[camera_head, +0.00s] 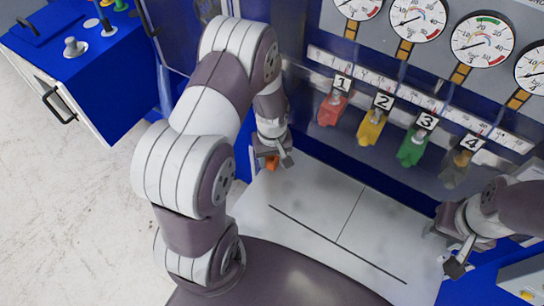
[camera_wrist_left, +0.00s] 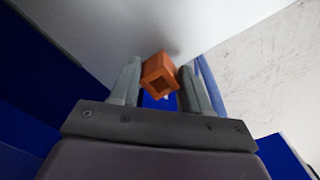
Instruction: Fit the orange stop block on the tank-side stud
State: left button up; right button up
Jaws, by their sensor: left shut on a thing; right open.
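The orange stop block (camera_head: 271,163) is held by my left gripper (camera_head: 279,158), at the left end of the white work surface. In the left wrist view the orange block (camera_wrist_left: 159,71) sits between the two fingers of my left gripper (camera_wrist_left: 160,80); a square opening shows in its near end, and it looks tilted. My right gripper (camera_head: 458,257) is open and empty at the right of the white surface. I cannot make out the tank-side stud for certain in either view.
The white work surface (camera_head: 330,180) is mostly clear, with dark lines on it. Behind it stands a blue panel with gauges (camera_head: 482,42) and red (camera_head: 332,108), yellow (camera_head: 371,127) and green (camera_head: 413,147) numbered pieces. A blue cabinet (camera_head: 120,60) with knobs stands at left.

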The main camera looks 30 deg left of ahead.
pick_arm(q)
jog(key=shift+f+b, duration=0.4)
jog(key=shift+f, duration=0.3)
jog(key=o, duration=1.2)
jog(key=shift+o, duration=0.2)
jog(key=shift+r, duration=0.1)
notch_tip(320, 180, up, 13)
jog(key=p, duration=1.1)
jog(key=shift+f, duration=0.2)
jog(key=shift+s, duration=0.1)
